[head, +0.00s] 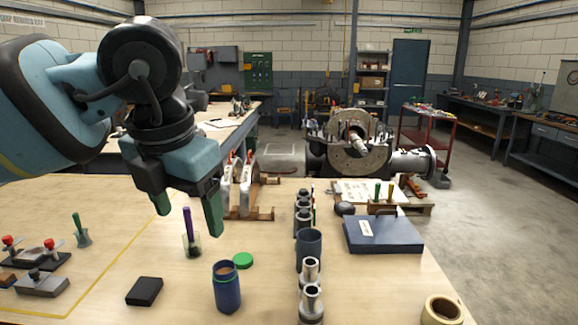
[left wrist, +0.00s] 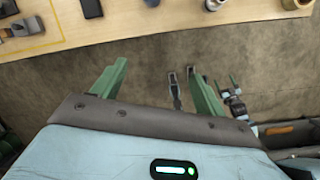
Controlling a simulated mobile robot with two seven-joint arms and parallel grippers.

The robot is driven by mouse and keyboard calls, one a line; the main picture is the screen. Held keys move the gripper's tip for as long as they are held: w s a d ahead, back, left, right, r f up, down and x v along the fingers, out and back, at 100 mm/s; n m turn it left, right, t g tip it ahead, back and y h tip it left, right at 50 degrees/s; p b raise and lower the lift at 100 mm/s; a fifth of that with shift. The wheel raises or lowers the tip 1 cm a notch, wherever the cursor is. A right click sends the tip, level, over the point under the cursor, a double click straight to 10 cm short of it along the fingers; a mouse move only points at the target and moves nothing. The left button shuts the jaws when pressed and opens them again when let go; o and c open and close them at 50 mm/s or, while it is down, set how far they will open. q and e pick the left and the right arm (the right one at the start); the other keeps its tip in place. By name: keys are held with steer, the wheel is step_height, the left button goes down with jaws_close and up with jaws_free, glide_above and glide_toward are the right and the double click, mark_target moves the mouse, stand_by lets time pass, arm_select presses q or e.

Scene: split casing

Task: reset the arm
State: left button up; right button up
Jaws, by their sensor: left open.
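My left gripper (head: 187,207) hangs over the left part of the workbench in the head view, its two green fingers spread apart and pointing down. It is open, with nothing seen between the fingers. My left arm (head: 62,105) comes in bent from the upper left.
A split casing (head: 350,150) stands behind.

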arm_select(q)
steer(key=s+d+f+g+h, duration=0.5)
steer(key=d+h, duration=0.4)
steer(key=s+d+f+g+h, duration=0.5)
steer(key=d+f+h, duration=0.1)
steer(key=d+h, duration=0.35)
steer(key=w+a+f+n+t+y, duration=0.35)
steer(key=a+f+n+t, duration=0.25)
steer(key=f+n+t, duration=0.75)
steer(key=w+a+f+n+t+y, duration=0.35)
steer(key=a+f+n+t, duration=0.6)
steer(key=n, duration=0.75)
steer(key=s+a+f+n+g+y, duration=0.1)
steer(key=s+a+f+n+y, duration=0.15)
steer(key=f, duration=0.35)
steer(key=s+a+f+n+y, duration=0.1)
steer(key=s+f+n+y, duration=0.2)
steer(key=s+f+y, duration=0.15)
steer(key=s+a+f+n+g+y, duration=0.1)
steer(key=s+a+f+g, duration=0.2)
steer(key=s+f, duration=0.3)
steer(key=s+a+f+n+g+y, duration=0.1)
steer(key=s+a+f+g, duration=0.2)
steer(key=s+f, duration=0.4)
steer(key=s, duration=0.3)
steer(key=shift+s+a+f+n, duration=0.15)
steer(key=shift+s+f+n, duration=0.15)
steer(key=shift+s, duration=0.05)
